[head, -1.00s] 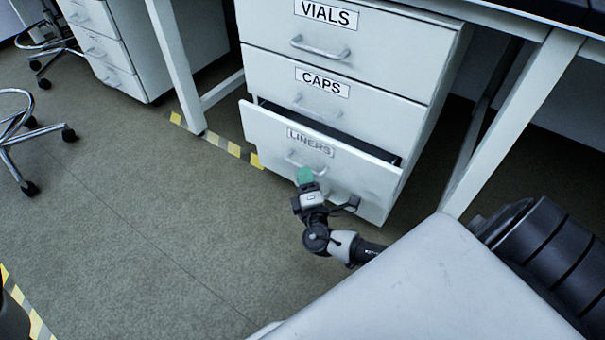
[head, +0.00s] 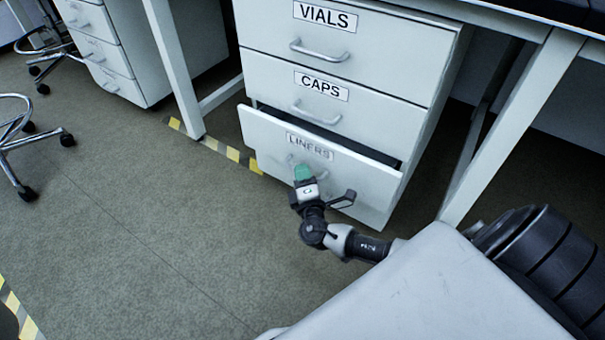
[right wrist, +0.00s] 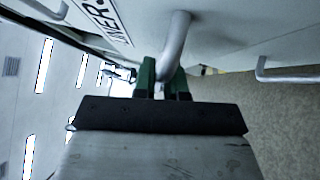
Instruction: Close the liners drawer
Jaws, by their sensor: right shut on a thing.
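The liners drawer (head: 362,184) is the white drawer with the LINERS label, below the CAPS drawer. It stands partly pulled out, with a dark gap along its top edge. My right gripper (head: 303,173), with green fingertips, is at the front of this drawer. In the right wrist view the drawer's grey bar handle (right wrist: 178,38) runs down between the green fingers (right wrist: 162,80), which are shut on it. The LINERS label (right wrist: 103,18) shows beside it, cut off. The gripper hides part of the handle in the head view. My left gripper is not in view.
The VIALS drawer (head: 400,52) and CAPS drawer (head: 375,103) above look shut. A white table leg (head: 510,125) stands right of the cabinet. A stool base (head: 25,145) is at the left. Another handle (right wrist: 290,76) shows in the right wrist view. The floor left of the drawer is clear.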

